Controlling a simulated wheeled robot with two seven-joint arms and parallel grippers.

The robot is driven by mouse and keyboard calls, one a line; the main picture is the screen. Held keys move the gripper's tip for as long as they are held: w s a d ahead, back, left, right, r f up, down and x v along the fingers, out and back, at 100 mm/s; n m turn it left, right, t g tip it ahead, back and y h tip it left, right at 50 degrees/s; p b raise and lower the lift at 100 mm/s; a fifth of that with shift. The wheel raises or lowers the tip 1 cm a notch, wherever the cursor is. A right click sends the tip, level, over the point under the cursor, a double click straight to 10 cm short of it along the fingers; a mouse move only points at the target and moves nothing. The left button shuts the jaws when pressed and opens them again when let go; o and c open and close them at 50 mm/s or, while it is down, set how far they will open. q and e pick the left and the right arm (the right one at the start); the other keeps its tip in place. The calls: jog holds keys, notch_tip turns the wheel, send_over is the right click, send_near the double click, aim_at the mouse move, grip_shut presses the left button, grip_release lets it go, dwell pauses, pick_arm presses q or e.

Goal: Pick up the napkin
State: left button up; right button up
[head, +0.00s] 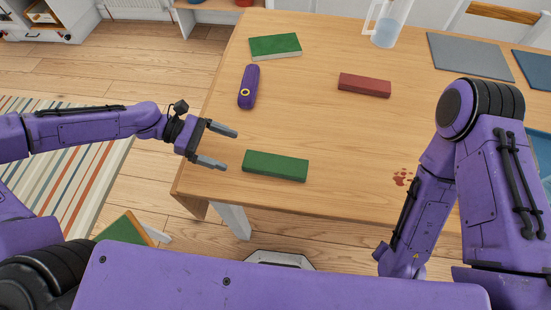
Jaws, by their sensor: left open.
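I cannot tell for sure which thing is the napkin. A folded-looking green block (275,165) lies near the table's front left edge, and a similar dark red block (365,85) lies farther back. A flat grey cloth or mat (470,56) lies at the back right, with a blue one (535,68) partly cut off beside it. My left gripper (231,150) is open and empty over the table's left edge, just left of and apart from the green block. My right gripper is out of sight; only its arm shows at the right.
The wooden table (315,125) also holds a green book (275,46), a purple penknife-like item (248,87) and a clear jug (389,22). A reddish stain (402,177) marks the right part. The middle of the table is clear.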

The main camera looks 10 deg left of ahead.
aim_at(252, 159)
pick_arm(q)
jog(key=x, duration=0.8)
jog(key=shift+s+d+f, duration=0.1)
jog(key=shift+d, duration=0.05)
jog(key=c, duration=1)
